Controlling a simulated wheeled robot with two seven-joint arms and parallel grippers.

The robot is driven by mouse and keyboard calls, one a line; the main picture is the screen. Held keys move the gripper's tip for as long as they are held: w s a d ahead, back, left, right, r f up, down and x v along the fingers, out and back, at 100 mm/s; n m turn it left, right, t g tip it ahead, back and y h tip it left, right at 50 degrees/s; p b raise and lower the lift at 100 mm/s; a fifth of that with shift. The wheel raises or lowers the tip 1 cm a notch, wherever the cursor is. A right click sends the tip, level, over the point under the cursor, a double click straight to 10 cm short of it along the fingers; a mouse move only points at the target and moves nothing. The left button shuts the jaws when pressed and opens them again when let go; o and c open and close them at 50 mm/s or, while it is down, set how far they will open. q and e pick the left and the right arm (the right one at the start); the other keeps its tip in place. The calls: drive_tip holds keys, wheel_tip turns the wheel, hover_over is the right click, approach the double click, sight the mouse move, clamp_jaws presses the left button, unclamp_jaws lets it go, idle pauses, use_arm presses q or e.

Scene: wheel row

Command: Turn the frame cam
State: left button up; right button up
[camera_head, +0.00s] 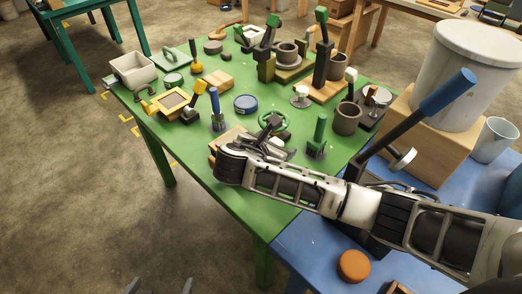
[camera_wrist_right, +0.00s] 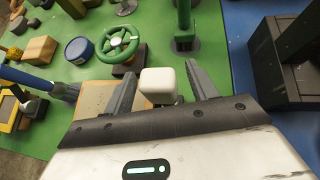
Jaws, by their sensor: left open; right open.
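Part of the frame shows at the left edge of the right wrist view (camera_wrist_right: 10,108). My right gripper (camera_head: 262,143) is over the table's near part, right of the frame and apart from it. In the right wrist view its open fingers (camera_wrist_right: 160,95) stand either side of a white rounded block (camera_wrist_right: 158,80), with gaps visible. My left gripper (camera_head: 160,286) shows only as two separated fingertips at the bottom edge.
A wooden block (camera_wrist_right: 92,97) lies under my right gripper. A blue table (camera_head: 310,240) adjoins on the right. Floor is clear at left.

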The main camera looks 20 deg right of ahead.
drive_tip(key=v, duration=1.4)
drive_tip(key=shift+s+a+r, duration=0.2)
drive_tip(key=shift+r, duration=0.1)
